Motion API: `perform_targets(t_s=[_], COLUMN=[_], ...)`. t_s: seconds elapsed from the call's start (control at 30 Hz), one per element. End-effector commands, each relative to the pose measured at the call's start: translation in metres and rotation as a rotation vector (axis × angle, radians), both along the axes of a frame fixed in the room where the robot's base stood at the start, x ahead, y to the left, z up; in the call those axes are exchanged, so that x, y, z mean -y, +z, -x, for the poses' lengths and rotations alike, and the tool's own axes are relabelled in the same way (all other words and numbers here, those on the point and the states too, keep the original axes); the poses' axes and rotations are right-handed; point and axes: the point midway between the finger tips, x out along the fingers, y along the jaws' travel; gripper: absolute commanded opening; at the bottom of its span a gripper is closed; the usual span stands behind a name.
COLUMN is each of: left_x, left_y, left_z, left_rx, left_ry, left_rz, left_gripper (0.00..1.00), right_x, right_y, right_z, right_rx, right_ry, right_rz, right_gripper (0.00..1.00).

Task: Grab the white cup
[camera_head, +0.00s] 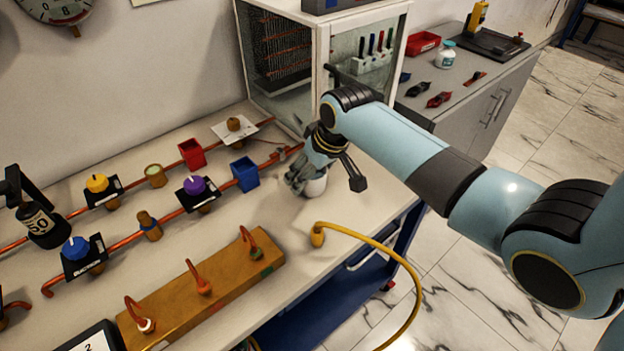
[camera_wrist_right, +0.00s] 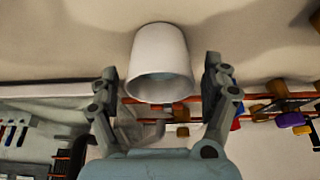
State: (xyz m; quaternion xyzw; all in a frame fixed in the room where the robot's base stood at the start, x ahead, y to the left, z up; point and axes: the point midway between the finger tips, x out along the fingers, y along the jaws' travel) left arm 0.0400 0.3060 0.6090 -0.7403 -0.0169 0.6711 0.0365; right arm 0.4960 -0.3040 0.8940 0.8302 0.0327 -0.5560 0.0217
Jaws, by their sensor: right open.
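The white cup (camera_head: 316,186) stands on the bench, partly hidden by my right gripper in the head view. In the right wrist view the white cup (camera_wrist_right: 160,62) lies between the two fingers, with a gap on each side. My right gripper (camera_head: 325,183) is open around the cup's sides and its fingers do not visibly touch it. It also shows in the right wrist view (camera_wrist_right: 163,85). The left gripper is not in view.
A blue box (camera_head: 245,174) and a red box (camera_head: 192,154) stand by copper pipes left of the cup. A glass-fronted cabinet (camera_head: 318,68) rises behind it. A yellow hose (camera_head: 385,250) runs in front. Bench space around the cup is mostly clear.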

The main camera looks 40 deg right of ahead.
Motion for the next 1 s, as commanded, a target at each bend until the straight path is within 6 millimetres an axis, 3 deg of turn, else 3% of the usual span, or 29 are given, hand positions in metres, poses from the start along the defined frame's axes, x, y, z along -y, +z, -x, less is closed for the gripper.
perform_targets(t_s=[0.2, 0.67, 0.73, 0.77, 1.0], left_x=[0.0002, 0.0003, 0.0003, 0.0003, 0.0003], left_y=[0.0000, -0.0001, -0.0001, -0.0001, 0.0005], left_z=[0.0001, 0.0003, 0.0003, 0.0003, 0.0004], left_rx=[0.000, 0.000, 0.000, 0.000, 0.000], left_ry=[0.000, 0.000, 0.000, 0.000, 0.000], left_rz=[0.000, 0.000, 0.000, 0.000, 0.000], left_gripper=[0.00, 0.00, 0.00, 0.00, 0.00], right_x=[-0.0002, -0.0001, -0.0001, -0.0001, -0.0002], right_y=[-0.0003, -0.0001, -0.0001, 0.0000, 0.0005], right_z=[-0.0006, -0.0005, -0.0005, -0.0006, -0.0007], right_rx=[0.001, 0.001, 0.001, 0.001, 0.001], right_ry=[0.001, 0.001, 0.001, 0.001, 0.001], right_rz=[0.000, 0.000, 0.000, 0.000, 0.000], right_gripper=[0.82, 0.22, 0.21, 0.16, 0.15])
